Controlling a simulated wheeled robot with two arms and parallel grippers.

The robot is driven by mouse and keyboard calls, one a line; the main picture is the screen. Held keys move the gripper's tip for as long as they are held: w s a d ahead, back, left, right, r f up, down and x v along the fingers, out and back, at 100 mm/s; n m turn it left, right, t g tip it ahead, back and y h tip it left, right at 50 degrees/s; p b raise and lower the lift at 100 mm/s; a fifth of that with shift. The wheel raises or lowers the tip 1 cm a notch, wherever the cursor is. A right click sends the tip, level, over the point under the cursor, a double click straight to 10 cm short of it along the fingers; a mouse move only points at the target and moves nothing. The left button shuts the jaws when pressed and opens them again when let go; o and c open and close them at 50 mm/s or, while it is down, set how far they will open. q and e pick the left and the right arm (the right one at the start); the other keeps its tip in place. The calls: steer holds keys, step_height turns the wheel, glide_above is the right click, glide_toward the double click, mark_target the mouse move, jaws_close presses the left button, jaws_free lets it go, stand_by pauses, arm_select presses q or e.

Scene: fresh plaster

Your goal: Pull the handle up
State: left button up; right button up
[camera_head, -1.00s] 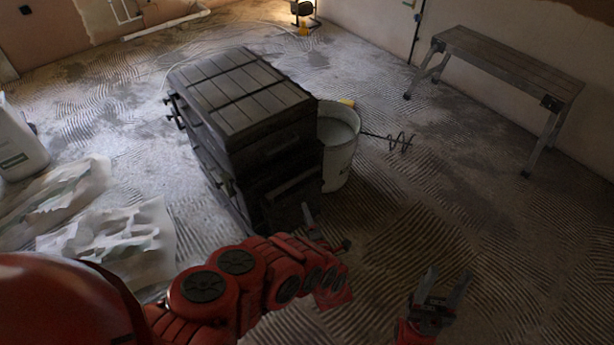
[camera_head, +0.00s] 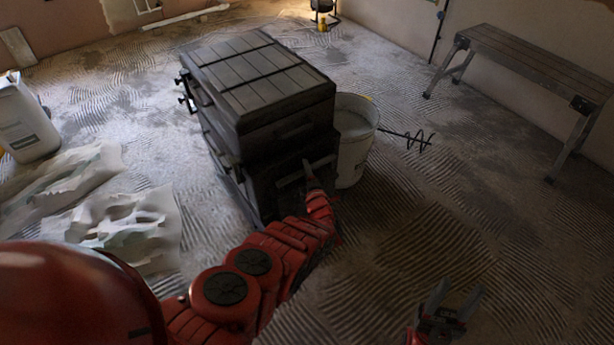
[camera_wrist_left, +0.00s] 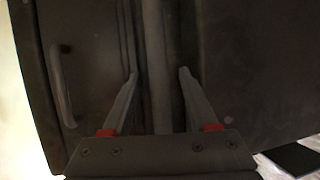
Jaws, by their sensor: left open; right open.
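A dark chest (camera_head: 265,85) with a slatted lid stands in the middle of the head view. A pale bar-shaped handle (camera_head: 290,181) runs across its near end face. My left gripper (camera_head: 308,166) is at this face, close to the handle; my arm partly hides the spot. In the left wrist view the open fingers (camera_wrist_left: 158,73) point at the dark face, with a long bar (camera_wrist_left: 153,40) running between them. I cannot tell whether they touch it. A smaller handle (camera_wrist_left: 63,85) shows at the left there. My right gripper (camera_head: 458,297) is open and empty above the floor.
Crumpled sheets (camera_head: 115,225) and a white canister (camera_head: 25,120) are at left. A bench (camera_head: 530,65) stands at the right wall. The ridged floor front right is clear.

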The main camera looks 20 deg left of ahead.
arm_select(q)
steer(key=shift+w+a, duration=0.25)
steer(key=shift+w, duration=0.3)
jaws_close()
stand_by(1.1)
